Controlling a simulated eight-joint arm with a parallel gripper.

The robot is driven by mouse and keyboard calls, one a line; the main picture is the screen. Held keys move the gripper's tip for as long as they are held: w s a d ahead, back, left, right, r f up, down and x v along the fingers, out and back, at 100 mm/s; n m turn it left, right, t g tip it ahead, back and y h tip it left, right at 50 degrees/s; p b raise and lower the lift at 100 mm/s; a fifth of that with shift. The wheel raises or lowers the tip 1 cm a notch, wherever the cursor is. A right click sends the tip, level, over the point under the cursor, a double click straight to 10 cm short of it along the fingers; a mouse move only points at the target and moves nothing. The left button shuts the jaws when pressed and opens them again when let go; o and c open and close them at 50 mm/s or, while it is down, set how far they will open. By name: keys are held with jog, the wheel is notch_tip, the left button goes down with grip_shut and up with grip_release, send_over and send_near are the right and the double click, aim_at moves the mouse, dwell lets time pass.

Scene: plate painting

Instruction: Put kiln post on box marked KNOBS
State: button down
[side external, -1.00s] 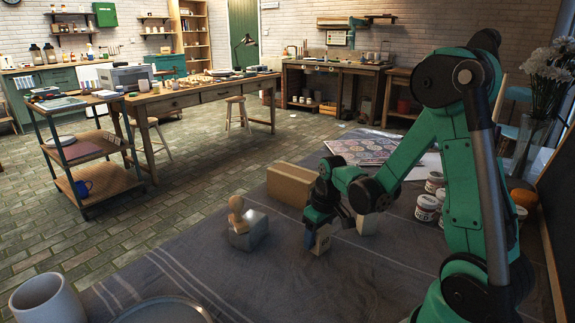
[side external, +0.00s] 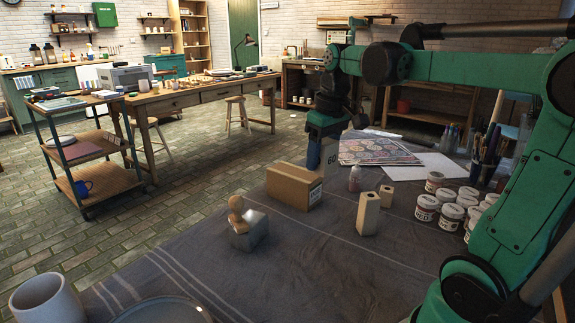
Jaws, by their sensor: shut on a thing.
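My gripper (side external: 320,150) points down and is shut on a pale block marked "60" (side external: 330,156), which looks like the kiln post. The gripper hides part of it. It is held upright at the right end of a brown cardboard box (side external: 288,188); I cannot tell if it is above, behind or touching the box. The box has a dark-printed label on its right end, too small to read, so I cannot confirm KNOBS. Two other pale posts with holes, a taller one (side external: 368,214) and a short one (side external: 387,197), stand to the right.
A wooden knob-like figure (side external: 236,208) stands by a metal block (side external: 248,232) to the left. A small bottle (side external: 355,179), patterned sheets (side external: 375,151) and several paint jars (side external: 427,208) are to the right. The front middle of the grey cloth (side external: 320,270) is clear.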

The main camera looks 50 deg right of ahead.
jog(key=shift+w+d+r, duration=0.1)
jog(key=shift+r, duration=0.2)
jog(key=w+d+n, duration=0.1)
jog(key=w+d, duration=0.5)
jog(key=w, duration=0.1)
jog(key=n, duration=0.1)
send_over(295, 178)
notch_tip(295, 178, down, 3)
jog(key=shift+s+a+f, duration=0.1)
jog(key=shift+s+f, duration=0.05)
jog(key=shift+f, duration=1.85)
jog(key=shift+s+f, duration=0.15)
jog(key=shift+f, duration=1.85)
jog(key=shift+f, duration=0.2)
jog(key=shift+c, duration=1.2)
grip_release()
